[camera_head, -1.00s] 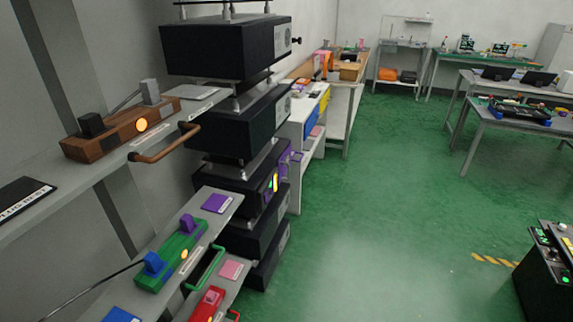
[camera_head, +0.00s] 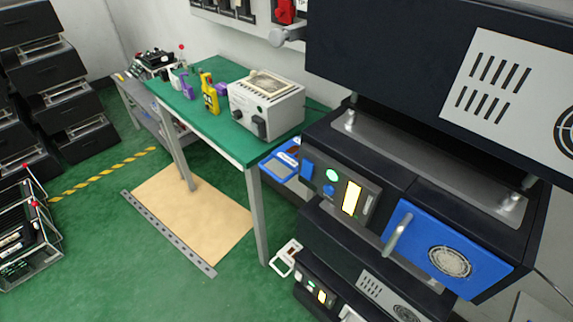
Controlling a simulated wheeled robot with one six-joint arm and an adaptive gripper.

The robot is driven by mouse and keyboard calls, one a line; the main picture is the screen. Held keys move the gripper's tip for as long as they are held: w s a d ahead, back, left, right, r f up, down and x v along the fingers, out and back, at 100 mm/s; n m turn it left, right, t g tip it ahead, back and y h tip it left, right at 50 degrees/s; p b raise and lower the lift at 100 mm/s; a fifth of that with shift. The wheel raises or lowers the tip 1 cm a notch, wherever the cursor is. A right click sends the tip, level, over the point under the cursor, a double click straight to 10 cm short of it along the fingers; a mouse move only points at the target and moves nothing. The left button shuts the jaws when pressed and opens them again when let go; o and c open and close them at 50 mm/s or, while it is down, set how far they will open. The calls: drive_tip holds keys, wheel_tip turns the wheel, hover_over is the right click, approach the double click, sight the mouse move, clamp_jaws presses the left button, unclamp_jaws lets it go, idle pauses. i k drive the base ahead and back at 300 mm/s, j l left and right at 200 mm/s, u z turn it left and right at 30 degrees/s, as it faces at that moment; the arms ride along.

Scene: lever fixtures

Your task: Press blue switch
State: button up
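A black rack unit (camera_head: 400,185) with a blue front panel (camera_head: 450,252) and a silver handle stands at the right. Its control face carries a square blue switch-like piece (camera_head: 307,168), a round green lit button (camera_head: 333,176), a small blue round knob or button (camera_head: 329,190) and a yellow lit rectangle (camera_head: 352,196). I cannot tell for certain which blue piece is the switch. A blue piece with a white label (camera_head: 284,164) sticks out at the unit's left side. My gripper is not in view.
A green-topped table (camera_head: 215,120) holds a grey power box (camera_head: 266,105) and yellow and purple tools. A tan board (camera_head: 190,215) lies on the floor. Black stacked units (camera_head: 35,90) stand at left. Green floor (camera_head: 110,260) is open at front left.

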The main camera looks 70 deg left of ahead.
sight(307, 172)
drive_tip(key=u, duration=1.4)
